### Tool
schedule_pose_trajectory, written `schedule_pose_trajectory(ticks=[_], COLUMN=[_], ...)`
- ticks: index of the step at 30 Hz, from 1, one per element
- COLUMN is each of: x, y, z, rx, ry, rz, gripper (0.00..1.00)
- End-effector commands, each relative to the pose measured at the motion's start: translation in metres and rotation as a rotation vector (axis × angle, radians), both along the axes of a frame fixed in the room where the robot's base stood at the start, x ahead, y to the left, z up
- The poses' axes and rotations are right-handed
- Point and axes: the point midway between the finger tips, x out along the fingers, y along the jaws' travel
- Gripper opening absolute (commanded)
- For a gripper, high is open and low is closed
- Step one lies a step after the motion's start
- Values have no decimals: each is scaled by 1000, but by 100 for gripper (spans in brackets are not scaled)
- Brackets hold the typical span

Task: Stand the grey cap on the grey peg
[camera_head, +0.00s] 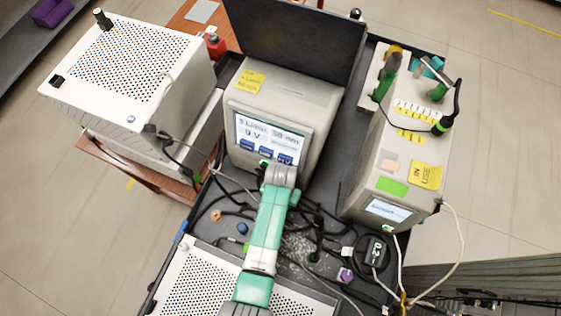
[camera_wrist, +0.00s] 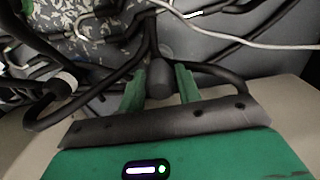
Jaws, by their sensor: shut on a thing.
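The grey cap (camera_wrist: 160,78) is a dark grey cylinder in the wrist view. It sits between the two green fingers of my gripper (camera_wrist: 160,88), which is shut on it. Black cables and the dark tray lie beyond it; I cannot tell its gap from them. In the head view my arm hides the gripper and the cap, in front of the middle instrument with the screen (camera_head: 272,138). I cannot make out the grey peg for certain in either view.
Tangled black cables (camera_head: 317,222) cover the tray. An orange cap (camera_head: 215,215), a blue cap (camera_head: 242,229) and a purple cap (camera_head: 345,275) are among them. A tall instrument (camera_head: 400,165) stands right, a perforated white box (camera_head: 125,60) left. A white cable (camera_wrist: 240,42) crosses the wrist view.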

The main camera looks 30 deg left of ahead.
Motion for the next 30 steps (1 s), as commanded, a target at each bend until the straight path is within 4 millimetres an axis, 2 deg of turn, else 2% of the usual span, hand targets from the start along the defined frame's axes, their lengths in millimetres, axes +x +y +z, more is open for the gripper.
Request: schedule_pose_trajectory(ticks=[29, 30], x=[0, 0], y=[0, 0], z=[-26, -24], rx=[0, 0], ry=[0, 0], rz=[0, 0], gripper=[11, 39])
